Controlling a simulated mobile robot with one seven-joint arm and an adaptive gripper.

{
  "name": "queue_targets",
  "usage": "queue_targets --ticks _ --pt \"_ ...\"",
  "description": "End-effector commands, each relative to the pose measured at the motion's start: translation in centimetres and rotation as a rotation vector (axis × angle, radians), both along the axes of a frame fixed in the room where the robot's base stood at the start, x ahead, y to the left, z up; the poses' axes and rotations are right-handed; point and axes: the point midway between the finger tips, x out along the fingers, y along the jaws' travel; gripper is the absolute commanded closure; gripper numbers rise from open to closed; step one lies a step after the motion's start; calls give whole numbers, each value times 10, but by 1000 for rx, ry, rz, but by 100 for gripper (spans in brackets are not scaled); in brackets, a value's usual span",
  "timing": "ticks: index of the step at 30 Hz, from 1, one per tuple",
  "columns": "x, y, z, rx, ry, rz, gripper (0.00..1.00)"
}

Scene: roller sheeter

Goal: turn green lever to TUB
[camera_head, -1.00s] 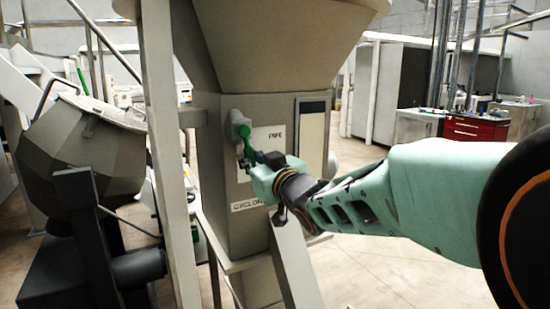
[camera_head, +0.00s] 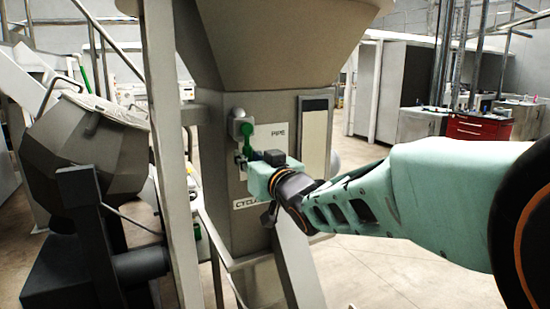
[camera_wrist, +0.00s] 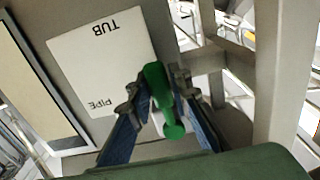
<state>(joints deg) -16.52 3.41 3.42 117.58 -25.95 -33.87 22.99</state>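The green lever (camera_head: 247,139) is on the front of the grey cyclone housing, beside a white sign (camera_head: 262,139). In the head view it hangs down from its round hub, and its lower end is partly hidden by my gripper (camera_head: 244,162). In the wrist view the lever (camera_wrist: 156,86) stands between the two fingers of my gripper (camera_wrist: 153,88). The fingers are apart, one on each side; I cannot tell whether either touches it. The sign (camera_wrist: 85,65) appears upside down there, with TUB at the top and PIPE below. My gripper hides TUB in the head view.
The cyclone housing (camera_head: 222,180) carries a wide funnel (camera_head: 290,40) above. A grey upright post (camera_head: 165,130) stands close on the left, with a grey drum (camera_head: 85,145) beyond it. A red cabinet (camera_head: 475,130) stands far right. The floor at the right is open.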

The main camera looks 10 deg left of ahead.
Motion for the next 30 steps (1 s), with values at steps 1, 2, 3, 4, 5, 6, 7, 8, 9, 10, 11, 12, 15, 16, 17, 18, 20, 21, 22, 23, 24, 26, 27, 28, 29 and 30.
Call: queue_targets --ticks 1,2,3,4,5,6,7,8,9,10,11,12,15,16,17,18,20,21,22,23,24,26,27,28,29,30 --pt "0 1 1 0 -1 2 75" --pt "0 1 0 -2 -1 2 71" --pt "0 1 0 -2 -1 1 67" --pt "0 1 0 -2 -2 1 66" --pt "0 0 0 -3 -1 1 66" --pt "0 0 0 -3 -1 1 66" --pt "0 0 0 -3 -1 1 66" --pt "0 0 0 -3 -1 1 66" --pt "0 0 -1 -4 -1 0 66" --pt "0 0 -1 -4 -1 0 66" --pt "0 0 -1 -5 -1 0 66" --pt "0 0 -1 -8 -3 0 66" --pt "2 -2 -1 -33 -20 0 66" --pt "2 -3 -1 -48 -30 0 66" --pt "3 -5 -1 -65 -41 0 66" --pt "4 -7 0 -94 -61 0 66" --pt "7 -10 1 -146 -96 0 66" --pt "9 -13 1 -187 -124 -2 66" --pt "10 -15 2 -219 -146 -2 66" --pt "12 -18 3 -253 -167 -2 66" --pt "14 -21 4 -297 -197 -2 66" --pt "17 -25 6 -364 -241 -3 66" --pt "19 -28 8 -408 -272 -2 66" --pt "20 -30 9 -441 -294 -3 66" --pt "21 -32 11 -473 -316 -3 66" --pt "23 -34 13 -517 -346 -2 66"
